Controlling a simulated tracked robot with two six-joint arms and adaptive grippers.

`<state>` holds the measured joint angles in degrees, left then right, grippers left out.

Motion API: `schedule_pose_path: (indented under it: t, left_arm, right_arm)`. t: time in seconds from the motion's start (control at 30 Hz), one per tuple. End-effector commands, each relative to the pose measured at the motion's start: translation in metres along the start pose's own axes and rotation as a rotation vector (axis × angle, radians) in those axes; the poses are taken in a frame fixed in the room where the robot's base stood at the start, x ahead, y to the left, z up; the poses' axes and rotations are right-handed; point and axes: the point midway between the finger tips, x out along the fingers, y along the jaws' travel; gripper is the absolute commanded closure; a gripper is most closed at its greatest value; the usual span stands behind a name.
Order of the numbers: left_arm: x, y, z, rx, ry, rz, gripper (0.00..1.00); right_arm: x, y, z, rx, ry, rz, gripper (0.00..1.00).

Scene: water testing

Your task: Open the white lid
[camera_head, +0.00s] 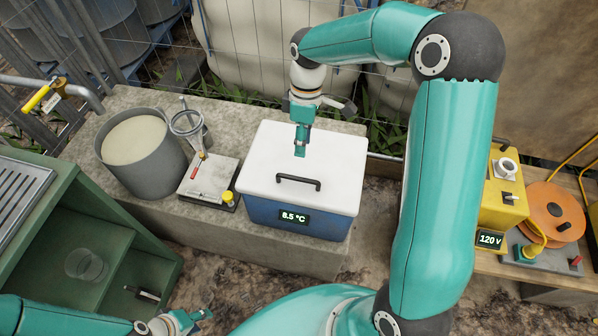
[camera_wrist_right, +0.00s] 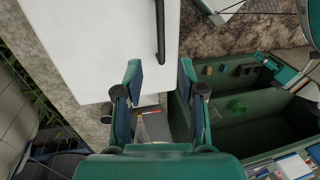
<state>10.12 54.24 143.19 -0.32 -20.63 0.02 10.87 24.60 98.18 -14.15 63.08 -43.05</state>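A black bar handle (camera_head: 298,182) sits near the lid's front edge. My right gripper (camera_head: 300,150) is over the lid, behind the handle, pointing down. In the right wrist view, its fingers (camera_wrist_right: 160,72) are apart with nothing held. The white lid (camera_wrist_right: 95,40) fills the left there, and the handle (camera_wrist_right: 160,30) lies beyond the fingertips. My left gripper (camera_head: 198,318) is low at the bottom left, away from the box; its opening is too small to tell.
A grey bucket (camera_head: 150,169) and a small instrument (camera_head: 209,178) stand left of the box on the stone slab (camera_head: 262,250). A green case (camera_head: 60,195) is at left. A yellow device (camera_head: 503,200) and an orange reel (camera_head: 540,205) are at right.

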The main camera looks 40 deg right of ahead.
Motion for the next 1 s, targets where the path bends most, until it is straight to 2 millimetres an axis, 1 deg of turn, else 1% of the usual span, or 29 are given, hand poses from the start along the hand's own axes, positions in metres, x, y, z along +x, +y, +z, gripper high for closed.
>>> schedule_pose_path:
  t: [0.03,0.3,0.4,0.5,0.7,0.97,1.0]
  left_arm:
    - [0.0,0.0,0.0,0.0,0.0,0.0,0.6]
    - [0.001,0.0,0.0,0.0,0.0,0.0,0.6]
    - [0.0,0.0,0.0,0.0,0.0,0.0,0.6]
    - [0.0,0.0,0.0,0.0,0.001,0.0,0.6]
    - [0.0,0.0,0.0,0.0,0.001,0.0,0.6]
    - [0.0,0.0,0.0,0.0,0.001,0.0,0.6]
    - [0.0,0.0,0.0,0.0,0.001,0.0,0.6]
  right_arm:
    - [0.013,-0.001,0.001,0.0,-0.005,-0.005,0.61]
    - [0.07,-0.001,0.0,0.0,-0.003,-0.004,0.61]
    - [0.086,-0.001,0.0,-0.001,-0.003,-0.005,0.61]
    - [0.098,-0.001,-0.001,-0.001,-0.002,-0.002,0.61]
    - [0.108,-0.001,-0.001,-0.001,0.0,-0.001,0.61]
    - [0.108,0.0,-0.001,-0.001,0.0,0.0,0.61]
    - [0.108,0.0,-0.001,-0.001,0.0,0.0,0.67]
